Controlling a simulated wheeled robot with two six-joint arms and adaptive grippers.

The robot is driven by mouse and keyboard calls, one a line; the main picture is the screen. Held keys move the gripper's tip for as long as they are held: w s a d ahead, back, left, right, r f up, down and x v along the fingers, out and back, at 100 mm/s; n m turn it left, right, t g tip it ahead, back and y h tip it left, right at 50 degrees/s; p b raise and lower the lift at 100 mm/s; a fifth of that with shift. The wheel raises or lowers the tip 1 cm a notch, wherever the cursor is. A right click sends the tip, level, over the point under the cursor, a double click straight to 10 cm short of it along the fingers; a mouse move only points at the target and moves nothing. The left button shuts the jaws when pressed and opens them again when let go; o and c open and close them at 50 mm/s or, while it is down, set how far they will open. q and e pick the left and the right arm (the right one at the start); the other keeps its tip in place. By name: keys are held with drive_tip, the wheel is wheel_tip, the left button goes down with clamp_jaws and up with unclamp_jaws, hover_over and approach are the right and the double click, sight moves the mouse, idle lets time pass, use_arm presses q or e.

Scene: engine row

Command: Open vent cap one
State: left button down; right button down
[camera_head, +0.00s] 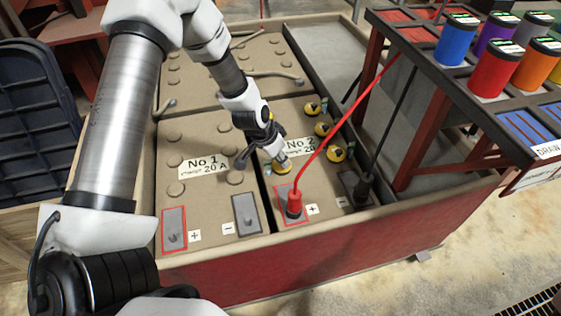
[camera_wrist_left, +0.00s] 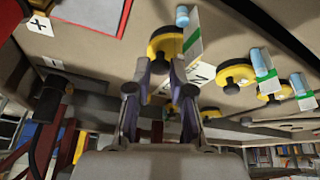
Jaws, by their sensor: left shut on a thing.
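My left gripper (camera_head: 277,150) reaches down to battery No 2 (camera_head: 293,178), beside its label. Its fingers are shut on a yellow and black vent cap (camera_head: 284,168), the one nearest the label. In the left wrist view the fingers (camera_wrist_left: 163,78) close around this cap (camera_wrist_left: 166,42), and a pale blue piece sits beside it. More vent caps stand apart in a row: one (camera_head: 337,153) near the right edge, one (camera_head: 322,128) behind it and one (camera_head: 313,108) farther back. I cannot read a number on any cap. My right gripper is out of view.
A red clamp (camera_head: 293,203) with a red cable stands on the plus terminal, close to the gripper. A black clamp (camera_head: 362,190) with a cable stands to its right. Battery No 1 (camera_head: 205,140) lies left. A rack of coloured cans (camera_head: 490,70) stands at right.

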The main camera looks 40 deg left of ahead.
use_arm(q)
drive_tip(key=g+h+b, duration=0.1)
drive_tip(key=b, duration=0.4)
drive_tip(key=shift+w+a+f, duration=0.3)
drive_tip(key=shift+w+a, duration=0.1)
drive_tip(key=shift+w+a+r+n+g+h+b, duration=0.25)
drive_tip(key=shift+r+g+h+b, duration=0.35)
drive_tip(key=shift+b, duration=0.35)
drive_tip(key=shift+a+r+h+p, duration=0.2)
drive_tip(key=shift+r+h+p, duration=0.1)
drive_tip(key=shift+r+p, duration=0.1)
drive_tip(key=shift+w+a+r+n+g+h+p, duration=0.15)
drive_tip(key=shift+w+a+n+g+h+p, duration=0.15)
drive_tip(key=shift+g+h, duration=0.35)
drive_tip(key=shift+w+a+g+h+p, duration=0.3)
drive_tip(key=shift+w+a+g+h, duration=0.1)
drive_tip(key=shift+h, duration=0.15)
drive_tip(key=shift+w+a+n+g+h, duration=0.2)
drive_tip(key=shift+a+n+g+h, duration=0.1)
drive_tip(key=shift+g+h, duration=0.25)
